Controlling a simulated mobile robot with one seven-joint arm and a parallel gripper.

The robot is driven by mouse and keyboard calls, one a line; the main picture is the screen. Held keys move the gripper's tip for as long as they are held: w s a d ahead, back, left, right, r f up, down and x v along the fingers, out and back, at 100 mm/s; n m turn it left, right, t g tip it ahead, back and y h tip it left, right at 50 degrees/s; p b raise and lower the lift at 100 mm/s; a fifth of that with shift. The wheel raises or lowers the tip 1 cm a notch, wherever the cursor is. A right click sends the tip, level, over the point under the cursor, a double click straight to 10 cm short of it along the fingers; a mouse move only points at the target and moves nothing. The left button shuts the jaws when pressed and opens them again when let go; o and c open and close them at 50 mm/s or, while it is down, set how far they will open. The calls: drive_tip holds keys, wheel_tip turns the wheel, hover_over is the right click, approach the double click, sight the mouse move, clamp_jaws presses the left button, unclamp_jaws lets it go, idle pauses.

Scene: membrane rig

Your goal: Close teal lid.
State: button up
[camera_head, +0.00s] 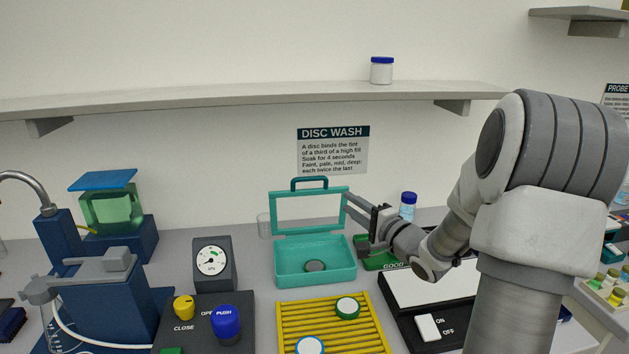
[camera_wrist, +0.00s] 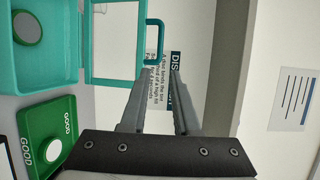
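The teal lid (camera_head: 275,214) stands raised, about upright, at the back of the teal box (camera_head: 316,277). It is a frame around a clear panel, with a teal handle (camera_head: 310,183) on its top edge. A grey disc (camera_head: 315,266) lies in the open box. My gripper (camera_head: 346,203) is at the lid's right side, its fingers pointing left at the lid's edge. In the wrist view my gripper (camera_wrist: 160,75) shows a gap between its fingers, with nothing in it. The handle (camera_wrist: 155,42) appears just beyond the fingertips. Whether a finger touches the lid I cannot tell.
A green tray marked GOOD (camera_head: 374,262) stands right of the box, under my arm. A blue-capped bottle (camera_head: 407,207) stands behind. A yellow rack (camera_head: 310,326) with capped discs lies in front. A gauge (camera_head: 213,261) stands left. A shelf (camera_head: 200,105) runs above.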

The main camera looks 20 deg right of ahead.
sight(314, 180)
drive_tip(key=w+a, duration=0.1)
drive_tip(key=w, duration=0.4)
drive_tip(key=w+a, duration=0.1)
drive_tip(key=w, duration=0.5)
drive_tip(key=w+a, duration=0.1)
drive_tip(key=w, duration=0.4)
drive_tip(key=shift+w+a+f, duration=0.15)
drive_tip(key=shift+w+a, duration=0.1)
drive_tip(key=shift+w, duration=0.15)
drive_tip(key=shift+c, duration=0.2)
clamp_jaws()
idle(0.4)
